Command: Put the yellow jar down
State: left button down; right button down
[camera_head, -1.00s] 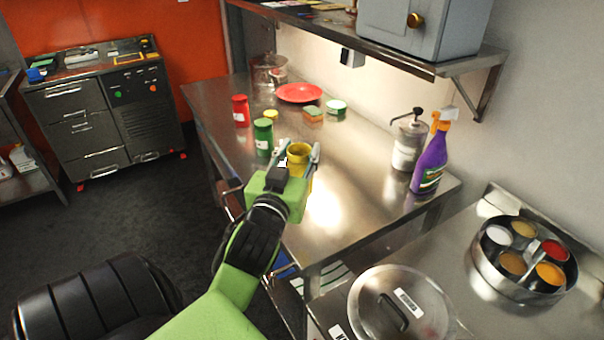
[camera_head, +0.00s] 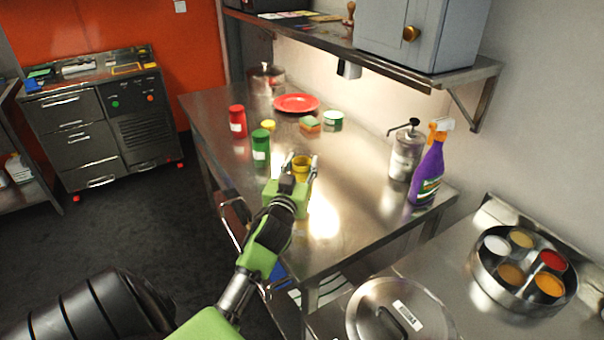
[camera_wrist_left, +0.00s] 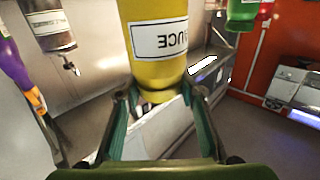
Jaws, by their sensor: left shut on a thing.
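The yellow jar (camera_head: 301,168) is over the steel table (camera_head: 345,185), right of and nearer than the green jar (camera_head: 261,148). I cannot tell whether its base touches the table. My left gripper (camera_head: 300,166) is shut on it, a finger on each side. My right gripper is not in view.
A red jar (camera_head: 237,121), a small yellow-topped thing (camera_head: 268,125), a sponge (camera_head: 310,124), a green-and-white tin (camera_head: 333,121) and a red plate (camera_head: 297,103) stand farther back. A pump bottle (camera_head: 405,152) and purple spray bottle (camera_head: 428,175) stand right. The table between is clear.

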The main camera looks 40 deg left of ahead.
pick_arm(q)
jog(key=shift+w+a+f, duration=0.1)
jog(key=shift+w+f, duration=0.1)
jog(key=shift+f, duration=1.6)
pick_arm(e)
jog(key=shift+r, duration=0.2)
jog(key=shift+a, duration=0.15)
pick_arm(q)
jog(key=c, duration=1.4)
grip_release()
jog(key=shift+f, duration=0.15)
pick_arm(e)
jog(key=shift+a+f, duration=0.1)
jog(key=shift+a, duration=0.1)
pick_arm(q)
jog(key=shift+b+v, duration=0.85)
jog(key=shift+v, duration=5.2)
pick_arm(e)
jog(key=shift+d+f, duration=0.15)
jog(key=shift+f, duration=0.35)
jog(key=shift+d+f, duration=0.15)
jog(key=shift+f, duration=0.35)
